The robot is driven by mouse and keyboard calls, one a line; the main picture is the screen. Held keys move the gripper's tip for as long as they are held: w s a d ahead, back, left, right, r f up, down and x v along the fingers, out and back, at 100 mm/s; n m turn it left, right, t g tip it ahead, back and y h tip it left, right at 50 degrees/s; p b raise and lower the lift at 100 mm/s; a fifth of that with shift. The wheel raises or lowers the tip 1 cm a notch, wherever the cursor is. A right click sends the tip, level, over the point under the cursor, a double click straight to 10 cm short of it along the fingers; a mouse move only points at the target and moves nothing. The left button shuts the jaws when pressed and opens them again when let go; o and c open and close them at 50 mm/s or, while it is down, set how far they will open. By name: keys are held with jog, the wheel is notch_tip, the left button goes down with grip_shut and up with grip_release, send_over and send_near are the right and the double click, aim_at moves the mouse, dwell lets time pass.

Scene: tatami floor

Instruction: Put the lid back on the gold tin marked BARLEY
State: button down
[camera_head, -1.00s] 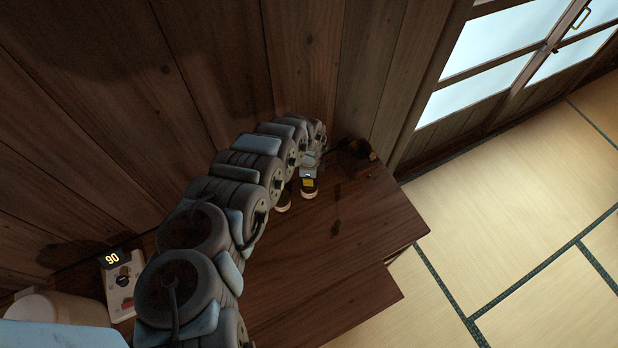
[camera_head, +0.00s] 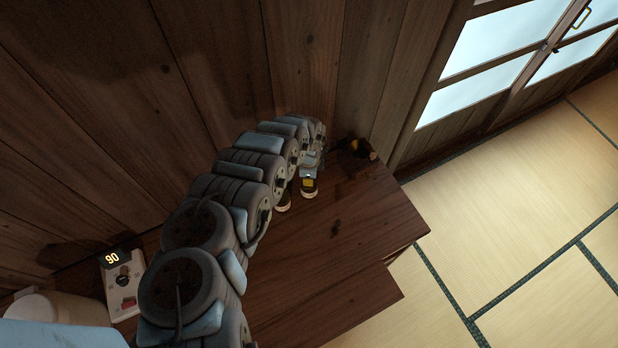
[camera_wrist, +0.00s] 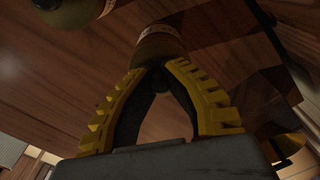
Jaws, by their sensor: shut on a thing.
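My gripper (camera_wrist: 161,66) has yellow-edged fingers closed at the tips on a dull gold, rounded piece (camera_wrist: 160,47), which looks like a lid. A pale lettered band (camera_wrist: 168,23) shows just beyond it; the lettering is unreadable, and I cannot tell whether the lid is seated. In the head view my gripper (camera_head: 308,182) is small, over a dark tin with a pale lower band (camera_head: 310,194). A similar tin (camera_head: 283,202) stands close to its left, also at upper left in the wrist view (camera_wrist: 72,14). I cannot tell which is BARLEY.
A black and gold object (camera_head: 357,148) sits at the back right of the wooden shelf (camera_head: 370,215). The plank wall (camera_head: 220,60) is close behind. The front right of the shelf is clear.

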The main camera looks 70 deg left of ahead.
dwell(0.3)
jog(key=c, duration=0.6)
grip_release()
jog(key=shift+r, duration=0.1)
jog(key=shift+r+p, duration=2.85)
jog(key=shift+r, duration=0.6)
grip_shut()
